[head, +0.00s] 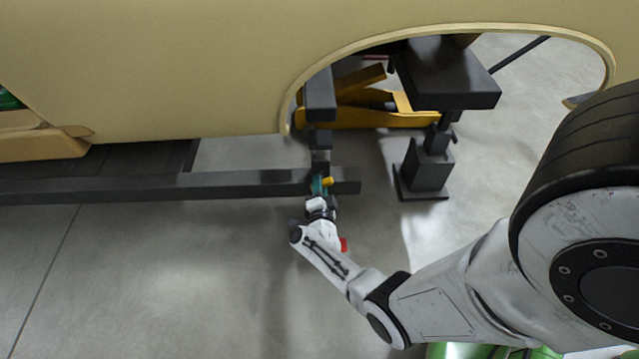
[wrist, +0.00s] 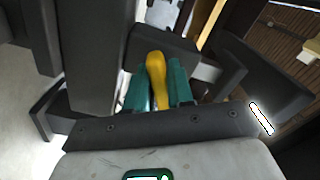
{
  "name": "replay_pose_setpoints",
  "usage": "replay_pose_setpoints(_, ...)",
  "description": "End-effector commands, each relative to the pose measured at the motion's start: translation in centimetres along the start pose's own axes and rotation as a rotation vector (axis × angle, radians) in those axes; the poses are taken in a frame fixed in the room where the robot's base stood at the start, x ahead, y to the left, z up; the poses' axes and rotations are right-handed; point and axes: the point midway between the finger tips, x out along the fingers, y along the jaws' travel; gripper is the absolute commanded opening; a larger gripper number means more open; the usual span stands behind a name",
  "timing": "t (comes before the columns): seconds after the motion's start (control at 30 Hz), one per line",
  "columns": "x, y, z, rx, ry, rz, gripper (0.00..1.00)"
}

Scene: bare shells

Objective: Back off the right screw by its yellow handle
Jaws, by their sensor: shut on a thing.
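The yellow handle (wrist: 156,75) of the right screw stands between the two teal fingers of my gripper (wrist: 158,88) in the wrist view. The fingers are shut on it, one on each side. In the head view the yellow handle (head: 327,181) shows as a small spot beside my gripper (head: 317,186), at the right end of a dark horizontal bar (head: 230,184). The screw's shaft is hidden in both views.
A tan car body shell (head: 180,60) hangs over the bar, with an open wheel arch. A dark stand (head: 428,170) is on the floor to the right. A yellow jack (head: 380,118) lies behind. The grey floor in front is clear.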

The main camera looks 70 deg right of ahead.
Motion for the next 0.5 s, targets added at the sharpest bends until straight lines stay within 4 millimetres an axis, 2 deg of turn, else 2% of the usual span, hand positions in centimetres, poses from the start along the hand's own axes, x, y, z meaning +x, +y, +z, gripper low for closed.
replay_pose_setpoints(0.5, -0.1, 0.4, 0.02, -0.49, -0.005, 0.002, 0.0)
